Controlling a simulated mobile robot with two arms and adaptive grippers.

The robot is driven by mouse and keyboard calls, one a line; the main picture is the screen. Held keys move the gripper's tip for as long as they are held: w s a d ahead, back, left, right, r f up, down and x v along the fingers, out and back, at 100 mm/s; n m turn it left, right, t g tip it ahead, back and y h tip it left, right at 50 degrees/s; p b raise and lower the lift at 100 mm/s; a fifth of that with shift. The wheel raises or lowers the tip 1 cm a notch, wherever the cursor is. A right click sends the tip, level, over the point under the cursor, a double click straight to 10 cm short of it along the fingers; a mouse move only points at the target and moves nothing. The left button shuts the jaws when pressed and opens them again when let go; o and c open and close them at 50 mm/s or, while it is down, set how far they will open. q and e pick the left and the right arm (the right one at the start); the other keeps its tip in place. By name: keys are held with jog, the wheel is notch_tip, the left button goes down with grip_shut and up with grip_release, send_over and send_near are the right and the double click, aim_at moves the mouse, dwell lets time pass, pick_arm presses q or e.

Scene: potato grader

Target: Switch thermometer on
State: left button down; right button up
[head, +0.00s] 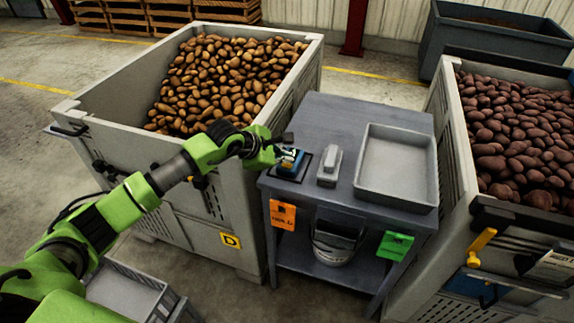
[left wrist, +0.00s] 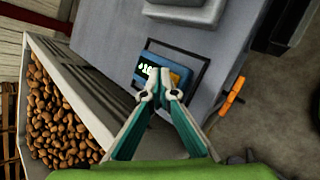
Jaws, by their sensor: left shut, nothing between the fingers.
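The thermometer (head: 289,163) appears to be the small blue device on a dark square mat at the left end of the grey table. It also shows in the left wrist view (left wrist: 151,72), where its dark display has light characters too small to read surely. Part of its yellowish front is hidden behind my fingers. My left gripper (head: 287,139) is shut and empty, with its tips right over the device. In the left wrist view the closed fingertips (left wrist: 163,92) overlap the device's near edge; I cannot tell whether they touch it.
A grey-white handheld-shaped object (head: 329,166) and an empty grey tray (head: 397,199) share the table (head: 338,110). Potato bins stand close on the left (head: 95,123) and right (head: 452,115). Orange (head: 283,214) and green (head: 395,246) tags hang at the front; a bucket (head: 334,247) sits below.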

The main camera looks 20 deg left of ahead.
aim_at(285, 166)
pick_arm(q)
jog(key=shift+r, duration=0.1)
jog(key=shift+r+p, duration=1.3)
jog(key=shift+r, duration=1.65)
